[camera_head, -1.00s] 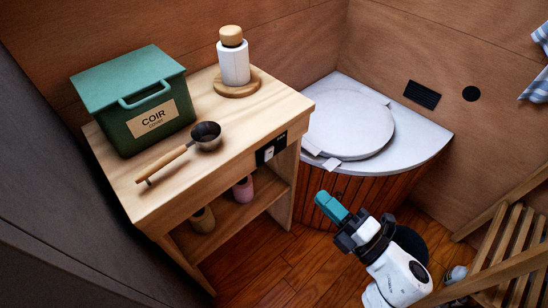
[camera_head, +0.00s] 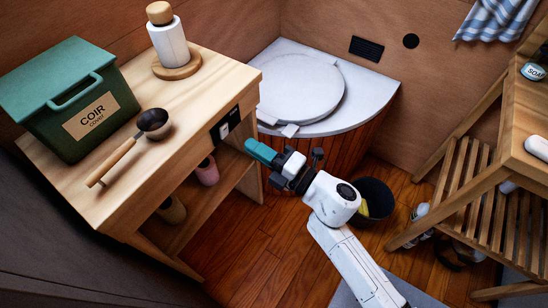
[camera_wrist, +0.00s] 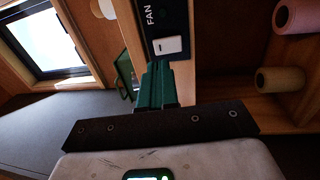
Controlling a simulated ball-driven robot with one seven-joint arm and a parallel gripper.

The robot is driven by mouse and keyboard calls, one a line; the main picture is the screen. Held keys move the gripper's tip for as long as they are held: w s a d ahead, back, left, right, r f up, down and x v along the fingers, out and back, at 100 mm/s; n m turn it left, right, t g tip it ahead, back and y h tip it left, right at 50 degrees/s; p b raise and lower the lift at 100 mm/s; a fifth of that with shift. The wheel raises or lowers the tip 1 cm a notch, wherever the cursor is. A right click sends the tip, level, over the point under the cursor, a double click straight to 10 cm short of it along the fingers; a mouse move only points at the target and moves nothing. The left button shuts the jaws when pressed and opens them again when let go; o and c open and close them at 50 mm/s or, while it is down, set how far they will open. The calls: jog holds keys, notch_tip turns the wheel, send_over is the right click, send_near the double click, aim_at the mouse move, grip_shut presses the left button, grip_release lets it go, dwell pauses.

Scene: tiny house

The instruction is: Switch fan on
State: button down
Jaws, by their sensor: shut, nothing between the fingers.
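The fan switch (camera_wrist: 167,46) is a white rocker on a black panel (camera_wrist: 164,18) labelled FAN, on the end of the wooden shelf unit. In the head view the panel (camera_head: 226,124) is on the front side of the unit below its top, with the white switch (camera_head: 223,131) on it. My gripper (camera_head: 250,146) has teal fingers, is shut and empty, and points at the unit beside the panel. In the wrist view the fingertips (camera_wrist: 158,66) are right by the switch's lower edge; whether they touch cannot be told.
The wooden unit (camera_head: 120,205) carries a green COIR box (camera_head: 65,110), a ladle (camera_head: 130,145) and a white bottle (camera_head: 167,40). Its lower shelf holds a pink roll (camera_head: 206,170). A round-lidded toilet bench (camera_head: 290,90) stands behind. A dark bucket (camera_head: 375,195) and slatted rack (camera_head: 470,190) are right.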

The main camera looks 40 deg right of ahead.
aim_at(225, 128)
jog(key=x, duration=0.6)
jog(key=shift+s, duration=0.1)
jog(key=shift+r, duration=0.1)
jog(key=p, duration=0.2)
jog(key=r+p, duration=0.1)
jog(key=shift+w+a+g+p, duration=0.1)
jog(key=shift+w+g+p, duration=0.15)
jog(key=shift+g+p, duration=0.1)
jog(key=shift+f, duration=0.4)
